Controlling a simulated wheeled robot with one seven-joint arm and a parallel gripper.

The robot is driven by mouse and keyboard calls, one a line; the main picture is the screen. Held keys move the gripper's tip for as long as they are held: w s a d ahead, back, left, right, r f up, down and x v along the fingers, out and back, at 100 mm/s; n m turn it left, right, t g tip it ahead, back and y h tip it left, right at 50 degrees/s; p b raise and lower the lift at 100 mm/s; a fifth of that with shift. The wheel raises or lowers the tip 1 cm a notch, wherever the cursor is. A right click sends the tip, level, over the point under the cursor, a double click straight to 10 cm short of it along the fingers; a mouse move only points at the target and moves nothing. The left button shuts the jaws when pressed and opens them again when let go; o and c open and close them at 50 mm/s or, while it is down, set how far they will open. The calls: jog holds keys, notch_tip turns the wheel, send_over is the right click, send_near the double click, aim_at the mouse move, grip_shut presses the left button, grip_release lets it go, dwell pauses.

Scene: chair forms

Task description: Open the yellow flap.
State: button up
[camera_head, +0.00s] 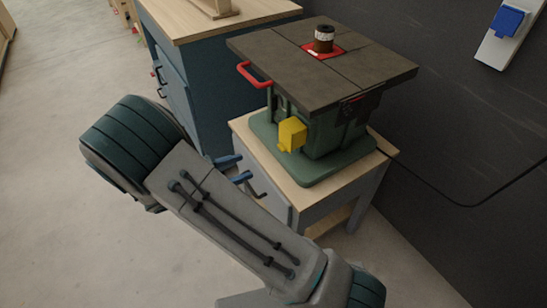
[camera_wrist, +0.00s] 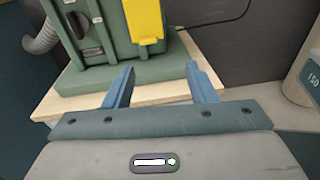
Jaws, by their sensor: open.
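The yellow flap (camera_head: 291,134) is on the front of a green machine (camera_head: 330,134) with a dark flat top. It hangs down over the machine's front and looks closed. In the wrist view the flap (camera_wrist: 144,20) is at the top, just above and between my blue fingers. My gripper (camera_wrist: 162,80) is open and empty, its fingers spread apart and pointing toward the machine's base. In the head view my gripper (camera_head: 241,172) shows partly beyond my arm, to the lower left of the flap, and is apart from it.
The machine stands on a small wooden-topped table (camera_head: 245,128). A blue cabinet (camera_head: 200,70) is at its left, and a red handle (camera_head: 254,75) sticks out above the flap. A dark wall with a cable is at the right. Open floor lies at the left.

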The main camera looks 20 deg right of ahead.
aim_at(280, 148)
jog(key=shift+n+t+h, duration=0.4)
jog(key=shift+n+t, duration=0.3)
jog(key=x, duration=0.4)
jog(key=f+b+x, duration=0.1)
jog(key=x, duration=0.3)
jog(key=w+x, duration=0.1)
jog(key=x, duration=0.3)
jog(key=shift+w+f, duration=0.1)
jog(key=shift+f, duration=0.15)
grip_shut()
